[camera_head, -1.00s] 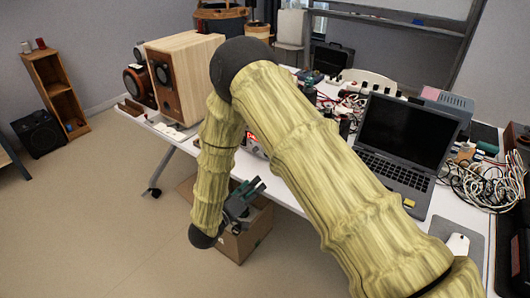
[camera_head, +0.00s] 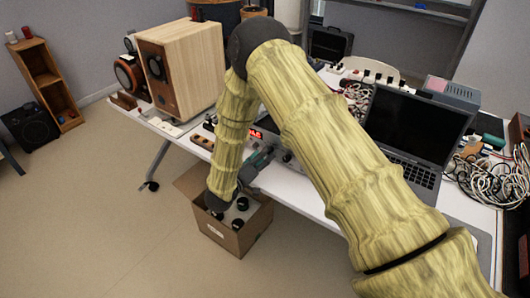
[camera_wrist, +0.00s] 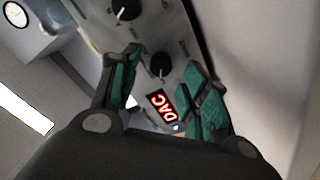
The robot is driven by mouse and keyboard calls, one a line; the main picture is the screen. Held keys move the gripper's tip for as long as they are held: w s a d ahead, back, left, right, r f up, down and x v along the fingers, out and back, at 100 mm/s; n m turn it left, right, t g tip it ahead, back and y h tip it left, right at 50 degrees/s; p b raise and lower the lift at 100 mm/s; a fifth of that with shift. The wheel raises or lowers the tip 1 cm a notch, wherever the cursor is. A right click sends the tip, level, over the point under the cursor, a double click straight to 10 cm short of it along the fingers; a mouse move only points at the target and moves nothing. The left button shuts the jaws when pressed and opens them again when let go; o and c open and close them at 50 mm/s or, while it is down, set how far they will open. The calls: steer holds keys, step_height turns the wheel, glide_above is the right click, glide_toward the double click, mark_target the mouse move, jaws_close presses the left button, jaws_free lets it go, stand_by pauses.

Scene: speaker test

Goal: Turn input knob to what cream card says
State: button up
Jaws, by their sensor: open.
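In the head view my gripper (camera_head: 262,161) is at the table's front edge. I cannot make out a cream card.
An open cardboard box (camera_head: 224,233) with black-topped items stands on the floor below my gripper. A wooden speaker (camera_head: 196,65) stands on the white table (camera_head: 292,190) at the left. A laptop (camera_head: 415,128) and tangled cables (camera_head: 490,178) lie to the right.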

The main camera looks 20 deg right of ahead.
steer(key=shift+x, duration=1.2)
jaws_close()
